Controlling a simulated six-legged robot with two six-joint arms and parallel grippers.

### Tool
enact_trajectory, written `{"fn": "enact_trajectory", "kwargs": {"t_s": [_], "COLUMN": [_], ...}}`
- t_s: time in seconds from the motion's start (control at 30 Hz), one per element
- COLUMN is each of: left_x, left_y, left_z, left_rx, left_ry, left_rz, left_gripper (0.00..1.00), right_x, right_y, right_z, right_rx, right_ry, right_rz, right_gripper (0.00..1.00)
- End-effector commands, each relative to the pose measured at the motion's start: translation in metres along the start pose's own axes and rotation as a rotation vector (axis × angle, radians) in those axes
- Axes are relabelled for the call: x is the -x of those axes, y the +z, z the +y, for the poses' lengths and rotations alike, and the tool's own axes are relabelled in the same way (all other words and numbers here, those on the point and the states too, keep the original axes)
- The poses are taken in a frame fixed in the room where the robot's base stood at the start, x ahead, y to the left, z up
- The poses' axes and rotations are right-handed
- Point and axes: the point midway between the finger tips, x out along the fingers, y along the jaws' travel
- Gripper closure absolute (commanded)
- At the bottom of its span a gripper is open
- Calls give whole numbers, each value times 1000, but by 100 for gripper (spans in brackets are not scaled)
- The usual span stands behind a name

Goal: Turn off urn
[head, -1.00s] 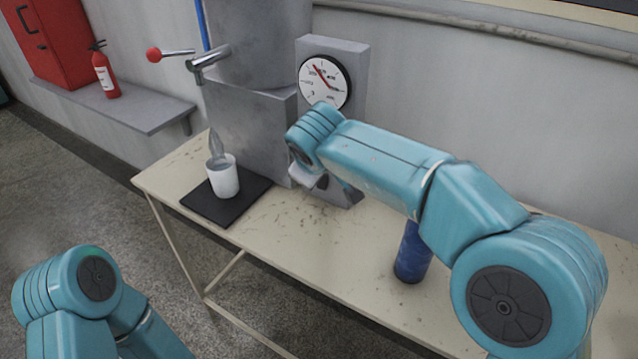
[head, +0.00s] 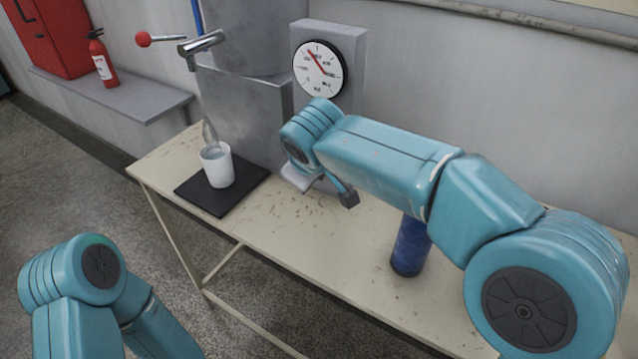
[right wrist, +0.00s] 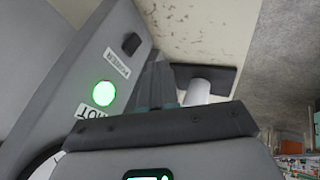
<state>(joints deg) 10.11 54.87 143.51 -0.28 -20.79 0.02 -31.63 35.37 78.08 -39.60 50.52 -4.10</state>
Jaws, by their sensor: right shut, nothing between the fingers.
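The grey metal urn (head: 245,115) stands at the back of the table. Its tap has a lever with a red knob (head: 143,39). A clear stream (head: 209,128) runs below the spout into a white cup (head: 218,172). In the right wrist view, a grey panel carries a black switch (right wrist: 131,43) beside a "POWER" label, a lit green lamp (right wrist: 103,93) and a "HOT" label. My right gripper (head: 346,196) is shut and empty, in front of the urn's lower right side. My left arm shows at lower left; its gripper is out of view.
The cup stands on a black mat (head: 212,207). A round dial gauge (head: 318,69) is on the grey housing right of the urn. A blue cylinder (head: 410,245) stands below my right forearm. A fire extinguisher (head: 102,60) stands on the left shelf. The table's front middle is clear.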

Motion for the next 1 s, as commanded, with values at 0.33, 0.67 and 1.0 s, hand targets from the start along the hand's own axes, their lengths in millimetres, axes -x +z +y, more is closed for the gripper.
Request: {"fn": "enact_trajectory", "kwargs": {"t_s": [0.33, 0.67, 1.0], "left_x": [0, 5, 21], "left_y": [0, 0, 0], "left_z": [0, 2, 8], "left_rx": [0, 0, 0], "left_ry": [0, 0, 0], "left_rz": [1, 0, 0], "left_gripper": [0, 0, 0], "right_x": [-3, -43, -106], "right_y": [-3, -4, -2], "right_z": [-1, -1, 9], "right_rx": [-2, -2, -6], "right_ry": [-5, -6, -4], "right_rz": [-2, -5, -2], "right_gripper": [100, 100, 100]}}
